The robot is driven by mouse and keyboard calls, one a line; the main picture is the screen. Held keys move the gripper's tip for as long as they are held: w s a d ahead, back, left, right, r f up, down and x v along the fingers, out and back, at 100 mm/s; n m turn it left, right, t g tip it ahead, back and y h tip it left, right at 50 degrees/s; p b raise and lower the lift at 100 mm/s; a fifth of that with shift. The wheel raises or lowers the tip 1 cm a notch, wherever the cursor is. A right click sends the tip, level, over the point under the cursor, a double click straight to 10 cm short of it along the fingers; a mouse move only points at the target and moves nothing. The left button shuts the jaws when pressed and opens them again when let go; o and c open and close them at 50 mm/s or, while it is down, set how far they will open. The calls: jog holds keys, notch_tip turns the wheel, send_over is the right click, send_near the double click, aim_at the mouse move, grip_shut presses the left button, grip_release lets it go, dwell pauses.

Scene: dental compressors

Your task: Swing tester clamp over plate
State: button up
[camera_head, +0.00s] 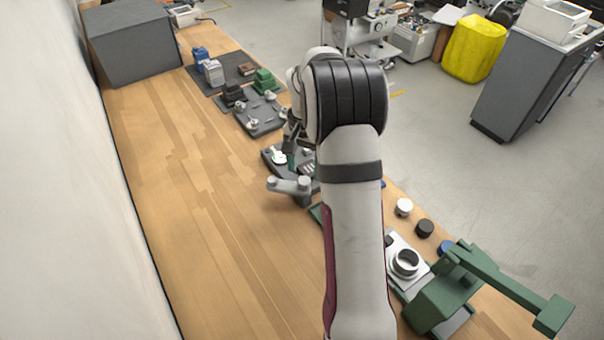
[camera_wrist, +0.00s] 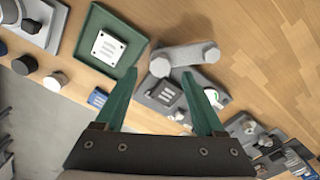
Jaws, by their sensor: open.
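The tester (camera_head: 268,152) is a dark grey base on the bench in the head view, partly hidden behind my arm. Its light grey clamp arm (camera_head: 288,185) has round ends and points out over bare wood, off to the side of the plate. In the wrist view the clamp (camera_wrist: 185,56) lies above the small square plate (camera_wrist: 166,92), not over it. A round white and green part (camera_wrist: 213,97) sits beside the plate. My gripper (camera_wrist: 161,76) is open, with nothing between its green fingers, which straddle the plate in view. Its height above the tester is unclear.
A green tray with a white square part (camera_wrist: 107,46) is left of the tester in the wrist view. A green press (camera_head: 440,300) stands at the near right. Loose caps (camera_head: 404,207) line the bench edge. Stations stand farther back. The left bench is clear.

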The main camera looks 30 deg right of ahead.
aim_at(304, 181)
notch_tip(304, 181, down, 4)
jog(key=shift+f, duration=0.1)
grip_shut()
dwell(0.5)
dwell(1.0)
